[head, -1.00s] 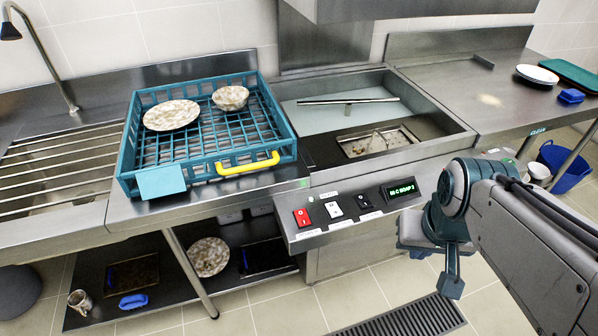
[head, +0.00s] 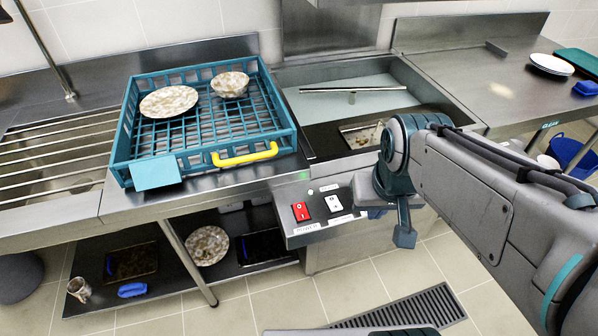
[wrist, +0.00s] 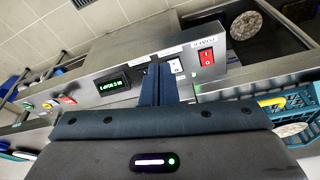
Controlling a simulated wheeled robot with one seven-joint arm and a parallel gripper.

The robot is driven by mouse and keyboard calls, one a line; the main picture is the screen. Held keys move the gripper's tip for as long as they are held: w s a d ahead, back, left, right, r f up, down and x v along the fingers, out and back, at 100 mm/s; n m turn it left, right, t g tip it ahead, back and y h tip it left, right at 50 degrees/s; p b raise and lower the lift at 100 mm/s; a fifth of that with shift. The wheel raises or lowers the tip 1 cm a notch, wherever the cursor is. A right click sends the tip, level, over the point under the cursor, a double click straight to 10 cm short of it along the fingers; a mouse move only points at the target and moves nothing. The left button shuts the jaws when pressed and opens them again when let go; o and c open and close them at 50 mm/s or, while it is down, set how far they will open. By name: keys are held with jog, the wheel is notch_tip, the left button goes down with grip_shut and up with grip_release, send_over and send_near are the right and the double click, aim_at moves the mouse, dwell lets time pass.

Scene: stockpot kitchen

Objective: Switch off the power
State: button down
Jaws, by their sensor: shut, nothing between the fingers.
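The red power switch (head: 301,211) is a rocker on the sloped front control panel (head: 306,231). The same red switch shows in the wrist view (wrist: 206,57), beside a lit strip and under a "POWER" label. A white switch (head: 334,203) sits just right of it. My gripper (head: 404,237) is in front of the panel's right part, hiding the other switch and the display in the head view. In the wrist view my gripper (wrist: 158,69) is shut and empty, its fingers pointing at the panel between the green display (wrist: 114,85) and the red switch. Contact cannot be told.
A teal dish rack (head: 210,140) with a yellow handle (head: 245,155) holds a speckled plate (head: 168,102) and bowl (head: 231,85) on the counter. The open sink basin (head: 350,105) lies behind the panel. A lower shelf (head: 180,262) holds a plate, mug and trays.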

aim_at(300, 206)
jog(key=w+a+f+n+y+b, duration=0.1)
jog(key=w+a+f+n+b, duration=0.2)
jog(key=w+a, duration=0.9)
notch_tip(300, 206, down, 3)
jog(key=w+b, duration=0.1)
jog(key=b, duration=0.1)
jog(key=shift+w+f+t+b, duration=0.2)
jog(key=shift+w+t+b, duration=0.1)
jog(key=shift+w+b, duration=0.1)
jog(key=x, duration=0.9)
jog(key=b+x, duration=0.1)
jog(key=x, duration=0.4)
jog(key=shift+s+d+f, duration=0.1)
jog(key=shift+s, duration=0.3)
jog(key=shift+d, duration=0.1)
